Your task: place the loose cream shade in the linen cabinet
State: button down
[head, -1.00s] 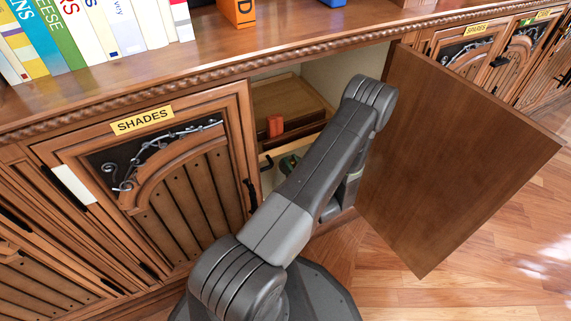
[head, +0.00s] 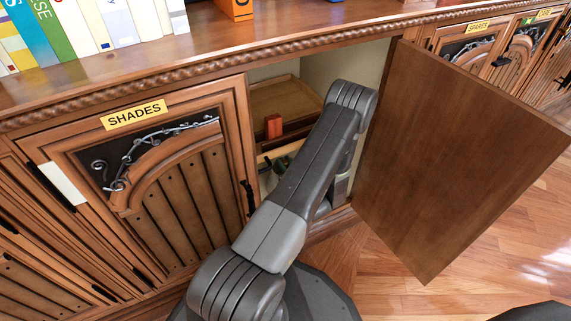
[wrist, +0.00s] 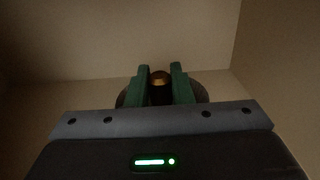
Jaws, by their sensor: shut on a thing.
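In the wrist view my gripper (wrist: 160,72) has its green fingers shut on a round thing with a brass knob (wrist: 160,79), which I take for the loose shade. Its rounded body looks dark in the dim light, sits behind the fingers and is mostly hidden; its cream colour does not show. In the head view my arm reaches into the open cabinet (head: 290,88), right of the SHADES door, and largely hides my gripper and the held thing. The cabinet's plain brown door (head: 455,160) stands wide open at the right; no linen label is visible.
Inside the open cabinet are a wooden tray (head: 287,97) and a small red-orange block (head: 273,127). The closed SHADES door (head: 150,180) stands at the left. Books (head: 90,25) line the counter above. Wooden floor (head: 480,255) shows at the lower right.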

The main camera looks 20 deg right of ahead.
jog(key=c, duration=1.3)
grip_release()
jog(key=shift+r, duration=0.1)
jog(key=s+p, duration=0.1)
jog(key=s, duration=0.3)
jog(key=s+d+p, duration=0.1)
jog(key=s, duration=0.3)
jog(key=s+p, duration=0.2)
jog(key=s, duration=0.2)
jog(key=shift+d, duration=0.35)
